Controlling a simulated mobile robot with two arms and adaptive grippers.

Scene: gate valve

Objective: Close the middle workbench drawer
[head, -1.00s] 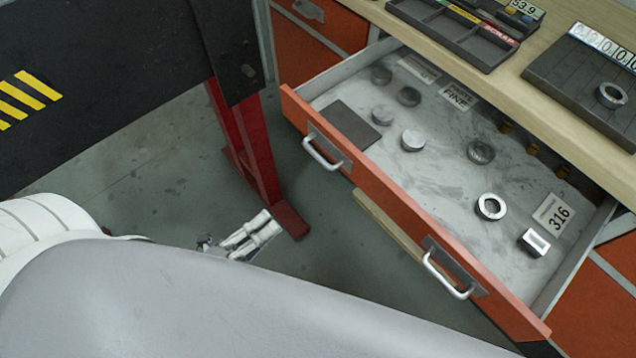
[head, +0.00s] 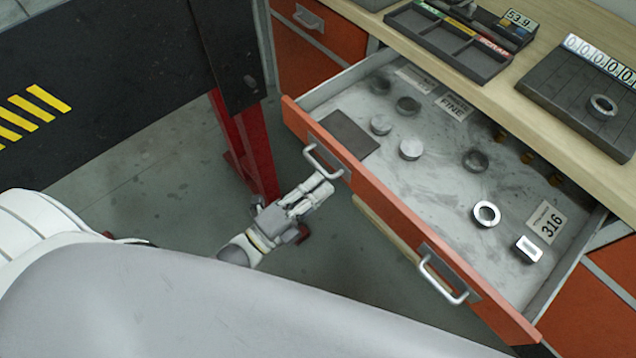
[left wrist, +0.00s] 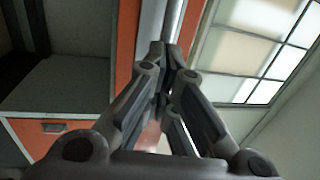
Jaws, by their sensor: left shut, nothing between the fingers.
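The middle workbench drawer (head: 371,198) stands pulled far out, with an orange front and two metal handles. Its left handle (head: 323,163) and right handle (head: 442,280) are on the front face. My left gripper (head: 326,188) is shut and empty, with its fingertips close to the drawer front just below the left handle; I cannot tell whether they touch. In the left wrist view the shut fingers (left wrist: 172,52) point toward an orange panel and a grey bar. My right gripper is not in view.
The drawer holds several metal discs, a bright ring (head: 486,214), a square nut (head: 529,248) and label cards. Trays stand on the wooden benchtop (head: 500,85). A red post (head: 252,150) with a dark panel stands left of my left gripper. Grey floor lies between.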

